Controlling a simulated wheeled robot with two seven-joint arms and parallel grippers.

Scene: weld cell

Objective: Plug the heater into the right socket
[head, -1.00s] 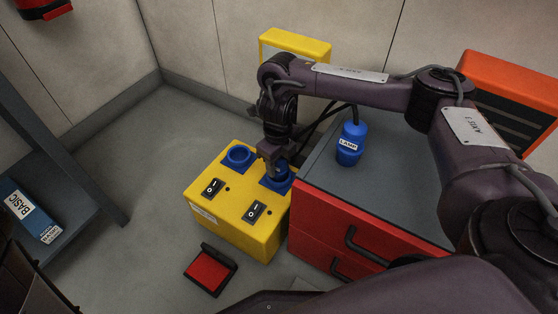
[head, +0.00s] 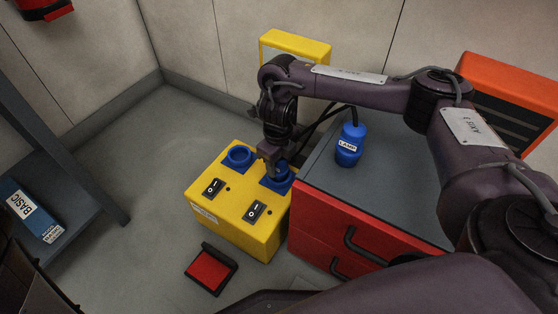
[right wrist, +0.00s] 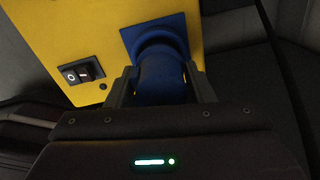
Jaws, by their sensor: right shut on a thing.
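A yellow power box (head: 235,228) has two blue sockets on top, the left socket (head: 238,157) empty and the right socket (head: 283,186) under my right gripper. My right gripper (head: 273,163) points down there, shut on a blue plug. In the right wrist view the plug (right wrist: 160,78) sits between the fingers, its far end at the socket's round collar (right wrist: 155,35). I cannot tell how deep it is in. Its label is hidden. An orange unit with a dark grille (head: 515,95), seemingly the heater, stands at the right. My left gripper does not show.
A blue plug marked LAMP (head: 350,145) stands on the grey top of the red drawer cabinet (head: 335,225), close to my right arm. Two black rocker switches (head: 213,187) are on the box. A red-and-black item (head: 210,270) lies on the floor.

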